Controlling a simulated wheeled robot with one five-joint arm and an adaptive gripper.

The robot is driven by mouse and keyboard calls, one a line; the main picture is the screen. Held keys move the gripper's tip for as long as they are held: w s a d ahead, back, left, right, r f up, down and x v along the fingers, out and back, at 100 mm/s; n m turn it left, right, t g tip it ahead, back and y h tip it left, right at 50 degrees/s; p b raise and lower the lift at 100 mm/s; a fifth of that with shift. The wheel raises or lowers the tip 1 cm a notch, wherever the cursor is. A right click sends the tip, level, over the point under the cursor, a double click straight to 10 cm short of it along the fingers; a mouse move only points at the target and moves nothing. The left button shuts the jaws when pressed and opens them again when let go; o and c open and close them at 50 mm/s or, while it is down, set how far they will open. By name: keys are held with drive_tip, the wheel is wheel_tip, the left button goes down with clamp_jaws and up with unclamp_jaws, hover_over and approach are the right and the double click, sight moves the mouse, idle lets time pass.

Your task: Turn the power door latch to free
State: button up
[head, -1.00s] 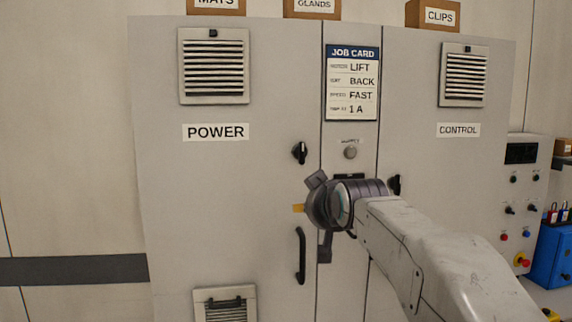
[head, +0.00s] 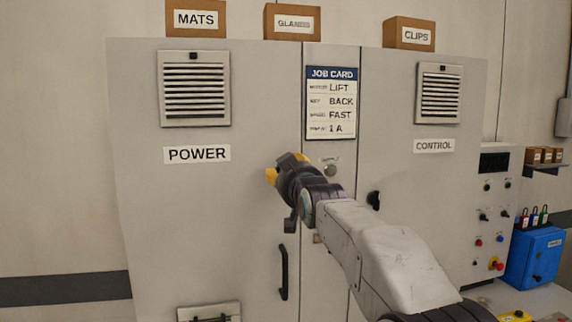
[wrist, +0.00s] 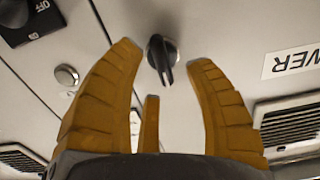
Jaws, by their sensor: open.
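The power door latch, a black turn knob (wrist: 161,58), shows in the wrist view on the grey cabinet door. It sits ahead of and between the open fingertips of my gripper (wrist: 166,60), with clear space on both sides. I cannot tell how deep the fingers reach around it. In the head view my gripper (head: 281,168) covers the latch. The power door (head: 190,230) carries the POWER label (head: 197,154) and a black handle (head: 284,272) and appears closed.
The control door's black latch (head: 373,200) is to the right. A round button (wrist: 67,76) and a black OFF switch (wrist: 30,20) show in the wrist view. A job card (head: 331,103) hangs above. Boxes (head: 292,22) stand on top of the cabinet.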

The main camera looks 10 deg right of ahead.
drive_tip(key=shift+w, duration=0.8)
drive_tip(key=shift+o, duration=0.4)
drive_tip(key=shift+f, duration=0.1)
clamp_jaws()
